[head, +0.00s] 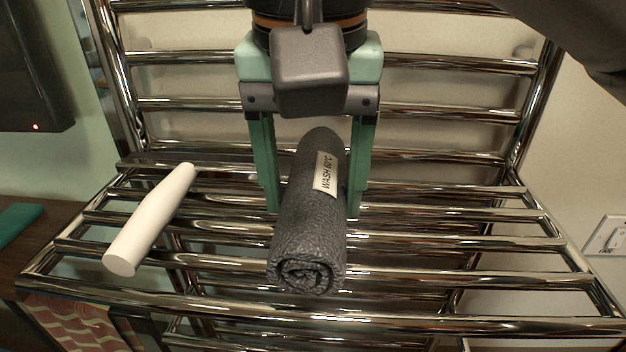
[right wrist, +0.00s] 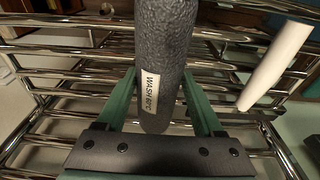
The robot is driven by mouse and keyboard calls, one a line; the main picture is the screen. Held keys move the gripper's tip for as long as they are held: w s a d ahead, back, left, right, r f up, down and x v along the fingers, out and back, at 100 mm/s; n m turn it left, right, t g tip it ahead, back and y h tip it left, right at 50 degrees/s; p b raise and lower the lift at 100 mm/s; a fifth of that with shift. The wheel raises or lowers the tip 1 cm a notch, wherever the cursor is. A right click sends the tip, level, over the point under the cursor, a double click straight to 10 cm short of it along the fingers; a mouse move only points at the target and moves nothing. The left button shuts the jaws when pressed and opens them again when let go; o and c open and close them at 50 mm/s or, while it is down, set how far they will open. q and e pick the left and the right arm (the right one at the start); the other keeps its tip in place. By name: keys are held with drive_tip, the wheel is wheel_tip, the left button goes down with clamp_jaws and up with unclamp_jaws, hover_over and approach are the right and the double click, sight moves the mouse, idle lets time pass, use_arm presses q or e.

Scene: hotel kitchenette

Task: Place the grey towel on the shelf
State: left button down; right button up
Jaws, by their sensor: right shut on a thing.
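The grey towel (head: 308,225) is a tight dark roll with a white "WASH 60°C" label, and its spiral end faces the viewer. My right gripper (head: 312,205) points down with one finger on each side of the roll and is shut on it. The right wrist view also shows the towel (right wrist: 163,65) between the green fingers (right wrist: 160,105). The shelf (head: 420,280) is a rack of chrome bars directly under the towel. I cannot tell whether the roll touches the bars. My left gripper is not in view.
A white tapered cylinder (head: 150,222) lies on the bars left of the towel; it also shows in the right wrist view (right wrist: 275,65). The bars right of the towel are clear. Chrome rails rise behind. A striped cloth (head: 75,322) is below left, a wall switch (head: 607,236) at right.

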sight(311, 185)
drive_tip(key=shift+f, duration=0.1)
drive_tip(key=o, duration=1.4)
wheel_tip(311, 185, up, 12)
drive_tip(key=s, duration=0.1)
drive_tip(key=shift+s, duration=0.4)
